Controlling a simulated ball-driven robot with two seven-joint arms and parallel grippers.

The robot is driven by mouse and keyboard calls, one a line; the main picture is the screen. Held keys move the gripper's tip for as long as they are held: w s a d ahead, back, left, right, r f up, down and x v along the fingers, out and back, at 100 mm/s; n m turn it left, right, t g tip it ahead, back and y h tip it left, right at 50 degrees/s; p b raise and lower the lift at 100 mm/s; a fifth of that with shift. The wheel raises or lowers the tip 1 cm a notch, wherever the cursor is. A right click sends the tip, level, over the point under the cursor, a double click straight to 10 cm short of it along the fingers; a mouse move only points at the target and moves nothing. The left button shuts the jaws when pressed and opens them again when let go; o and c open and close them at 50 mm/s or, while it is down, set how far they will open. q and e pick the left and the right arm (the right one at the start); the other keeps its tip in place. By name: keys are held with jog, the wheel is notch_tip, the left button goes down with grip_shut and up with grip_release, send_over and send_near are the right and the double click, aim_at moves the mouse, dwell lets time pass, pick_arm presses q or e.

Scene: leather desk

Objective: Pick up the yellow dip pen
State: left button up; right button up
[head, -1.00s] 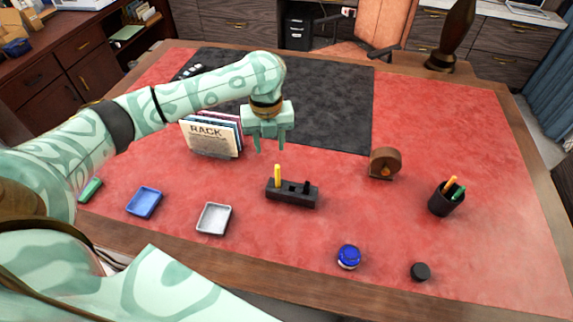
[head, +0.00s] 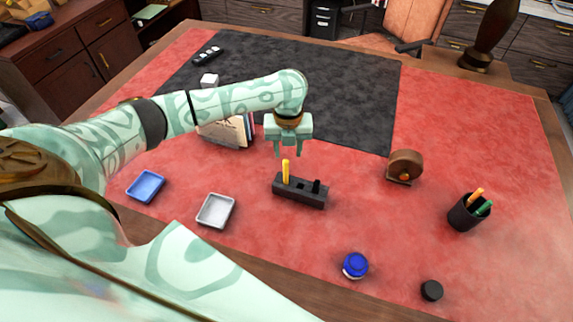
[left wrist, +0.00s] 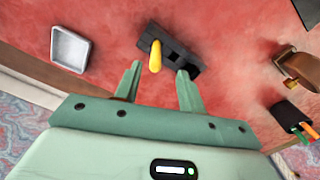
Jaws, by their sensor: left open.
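The yellow dip pen (head: 286,172) stands upright in the left end of a black pen stand (head: 312,196) on the red desk top. In the left wrist view the pen (left wrist: 155,57) shows ahead of the fingertips, between their lines, with the black stand (left wrist: 176,52) behind it. My left gripper (head: 287,154) is open and empty, just above and behind the pen's top; it also shows in the left wrist view (left wrist: 161,70). I cannot tell whether the fingertips touch the pen. A small black piece (head: 316,186) stands in the stand's right end. My right gripper is not in view.
A white tray (head: 216,210) and a blue tray (head: 146,186) lie to the left. A rack of papers (head: 228,132) is behind my left arm. To the right are a brown round object (head: 405,165), a pen cup (head: 468,213), a blue jar (head: 355,265) and a black cap (head: 432,290).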

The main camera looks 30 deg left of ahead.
aim_at(286, 160)
pick_arm(q)
jog(key=f, duration=0.1)
jog(key=f+b, duration=0.1)
jog(key=f, duration=0.3)
jog(key=shift+s+a+b, duration=0.1)
jog(key=shift+s+b, duration=0.25)
grip_shut()
jog(key=shift+r, duration=0.15)
